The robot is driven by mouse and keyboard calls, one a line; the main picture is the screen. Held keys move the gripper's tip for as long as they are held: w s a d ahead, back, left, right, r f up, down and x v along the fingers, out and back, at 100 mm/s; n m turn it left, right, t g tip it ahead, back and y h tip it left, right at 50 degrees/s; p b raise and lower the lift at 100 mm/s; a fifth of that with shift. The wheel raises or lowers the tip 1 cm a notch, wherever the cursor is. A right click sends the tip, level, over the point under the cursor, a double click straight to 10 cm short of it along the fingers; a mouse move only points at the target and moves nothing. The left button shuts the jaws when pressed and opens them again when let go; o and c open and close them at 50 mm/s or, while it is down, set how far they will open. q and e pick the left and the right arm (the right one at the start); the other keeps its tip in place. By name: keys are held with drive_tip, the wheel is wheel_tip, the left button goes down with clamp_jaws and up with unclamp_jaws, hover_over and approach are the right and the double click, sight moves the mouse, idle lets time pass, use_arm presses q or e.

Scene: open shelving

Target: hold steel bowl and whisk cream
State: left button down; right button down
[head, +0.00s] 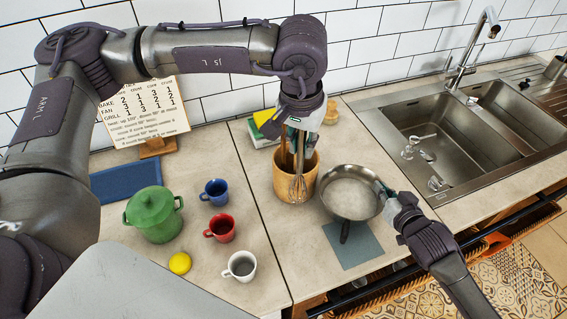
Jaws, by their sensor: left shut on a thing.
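A round steel bowl (350,191), pan-like with a dark handle pointing toward the front, rests on the counter partly over a grey-blue mat (354,246). Its inside looks pale grey; I cannot make out cream. The whisk (298,187) hangs wires-down, its wire head showing against the front of a wooden utensil pot (275,181). My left gripper (298,124) is above the pot, shut on the whisk's upper end. My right gripper (384,190) is at the bowl's right rim; whether its fingers are closed on the rim is unclear.
A green lidded pot (153,214), blue mug (214,192), red mug (221,228), white mug (240,266) and yellow ball-like item (180,263) stand at left. A double sink (455,128) with a tap is at right. A recipe board (146,108) stands behind.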

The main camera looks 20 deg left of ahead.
use_arm(q)
drive_tip(key=w+d+r, duration=0.7)
drive_tip(key=w+d, duration=0.1)
drive_tip(key=d, duration=0.4)
wheel_tip(320, 180, down, 13)
drive_tip(key=shift+w+a, duration=0.2)
drive_tip(key=shift+a, duration=0.1)
drive_tip(key=shift+s+d+r, duration=0.1)
drive_tip(key=shift+d, duration=0.05)
idle(0.6)
